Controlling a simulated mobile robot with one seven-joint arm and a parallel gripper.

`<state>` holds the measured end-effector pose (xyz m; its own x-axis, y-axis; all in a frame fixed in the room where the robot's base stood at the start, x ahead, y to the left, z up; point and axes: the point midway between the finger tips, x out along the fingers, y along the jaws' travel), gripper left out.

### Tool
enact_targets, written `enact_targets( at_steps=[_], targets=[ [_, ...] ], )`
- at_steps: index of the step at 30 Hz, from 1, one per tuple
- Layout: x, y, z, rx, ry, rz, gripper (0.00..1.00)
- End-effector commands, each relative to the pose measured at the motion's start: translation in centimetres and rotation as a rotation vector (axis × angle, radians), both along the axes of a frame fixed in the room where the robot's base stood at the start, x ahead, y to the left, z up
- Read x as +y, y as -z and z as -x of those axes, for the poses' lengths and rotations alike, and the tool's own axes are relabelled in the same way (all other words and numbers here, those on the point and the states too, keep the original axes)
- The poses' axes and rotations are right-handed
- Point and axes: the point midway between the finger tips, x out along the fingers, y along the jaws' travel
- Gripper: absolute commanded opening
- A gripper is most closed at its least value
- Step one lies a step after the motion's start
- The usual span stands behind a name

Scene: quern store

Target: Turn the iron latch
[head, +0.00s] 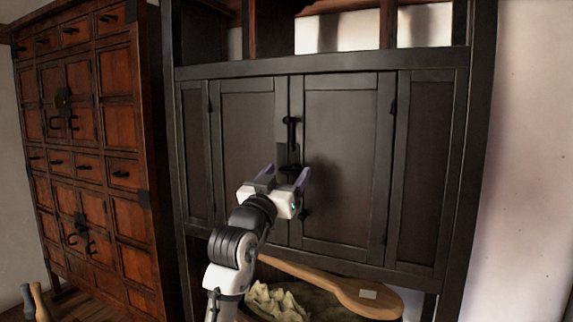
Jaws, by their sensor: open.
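A dark cabinet with two panelled doors fills the middle of the head view, with a left door (247,130) and a right door (340,150). Black iron hardware sits at the seam between them. An upright iron piece (291,134) shows clearly, and more dark iron lies just below it. I cannot tell which piece is the latch. My gripper (285,177) is open in front of the seam, below the upright piece, with its two purple-tipped fingers apart and nothing visible between them. Whether it touches the iron cannot be told. The gripper hides part of the left door's lower area.
A reddish-brown chest (95,150) with drawers stands at the left. A bare pale wall (530,150) is at the right.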

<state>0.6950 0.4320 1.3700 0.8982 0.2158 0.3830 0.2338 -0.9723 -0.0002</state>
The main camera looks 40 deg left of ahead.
Motion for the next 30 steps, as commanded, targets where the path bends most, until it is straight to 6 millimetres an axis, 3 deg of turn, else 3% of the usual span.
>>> enact_targets(
  at_steps=[12,22,30],
  targets=[
    [0.20,-0.25,-0.84,0.001,0.000,0.000,0.69],
    [0.19,-0.27,-0.81,0.000,0.000,0.000,0.26],
    [0.21,-0.09,-0.79,0.005,0.000,-0.022,0.24]
  ],
)
